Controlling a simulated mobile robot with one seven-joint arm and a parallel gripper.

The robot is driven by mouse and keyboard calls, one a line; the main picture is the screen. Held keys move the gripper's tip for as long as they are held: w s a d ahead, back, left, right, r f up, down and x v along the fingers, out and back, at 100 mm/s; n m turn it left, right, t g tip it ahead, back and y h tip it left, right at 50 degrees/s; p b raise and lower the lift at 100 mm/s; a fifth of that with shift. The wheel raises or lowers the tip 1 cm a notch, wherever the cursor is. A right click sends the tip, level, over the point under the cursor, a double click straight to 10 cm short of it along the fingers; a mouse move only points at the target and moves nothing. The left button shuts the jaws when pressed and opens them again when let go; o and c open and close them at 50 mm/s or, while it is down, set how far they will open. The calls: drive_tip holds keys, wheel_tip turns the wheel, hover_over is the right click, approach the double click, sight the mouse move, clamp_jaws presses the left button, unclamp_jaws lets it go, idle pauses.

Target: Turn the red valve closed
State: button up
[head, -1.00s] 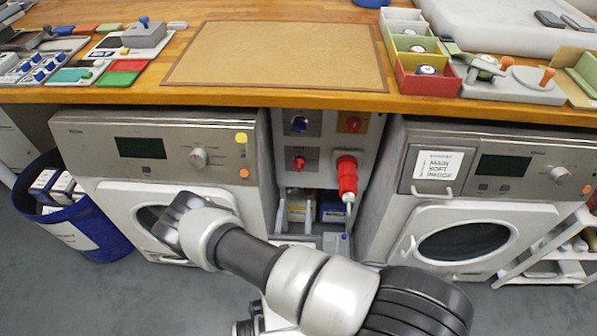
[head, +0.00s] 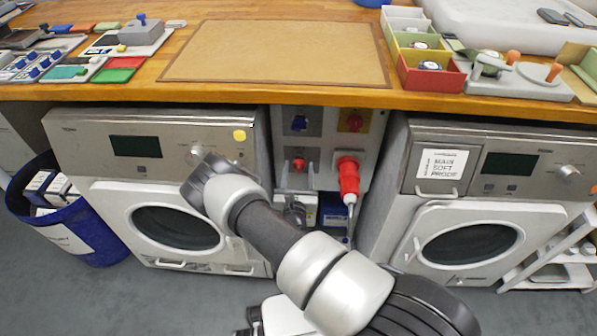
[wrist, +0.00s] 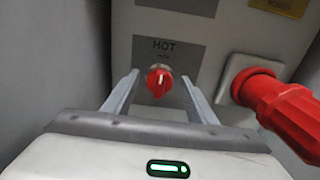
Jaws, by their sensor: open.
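The red valve (wrist: 159,81) is a small round knob with a white line on its face, below a label reading HOT in the wrist view. The white line stands roughly upright. In the head view the red valve (head: 299,165) sits on the grey panel between the two machines. My gripper (wrist: 158,92) is open, with one finger on each side of the valve in the picture. The fingers look short of the knob, and I see no contact. In the head view my gripper's tips are not clearly visible; the wrist is in front of the left machine.
A big red plug (wrist: 285,105) sticks out close to the right finger; it also shows in the head view (head: 348,178). A blue valve (head: 299,124) sits above. The left washer (head: 85,150) and right washer (head: 480,200) flank the narrow recess under the wooden worktop (head: 130,85).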

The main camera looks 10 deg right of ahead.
drive_tip(key=c, duration=1)
drive_tip(key=shift+c, duration=0.2)
drive_tip(key=shift+m, duration=0.3)
drive_tip(key=m+p, duration=0.2)
drive_tip(key=m, duration=0.1)
drive_tip(key=shift+s, duration=0.1)
drive_tip(key=m+p, duration=0.2)
drive_tip(key=m, duration=0.3)
drive_tip(key=shift+d+p, duration=0.15)
drive_tip(key=shift+p, duration=0.15)
drive_tip(key=m+p, duration=0.1)
drive_tip(key=m, duration=0.3)
drive_tip(key=shift+f+m+p, duration=0.15)
drive_tip(key=shift+m+p, duration=0.15)
drive_tip(key=shift+f+m+p, duration=0.15)
drive_tip(key=shift+m+p, duration=0.5)
drive_tip(key=shift+m, duration=1.65)
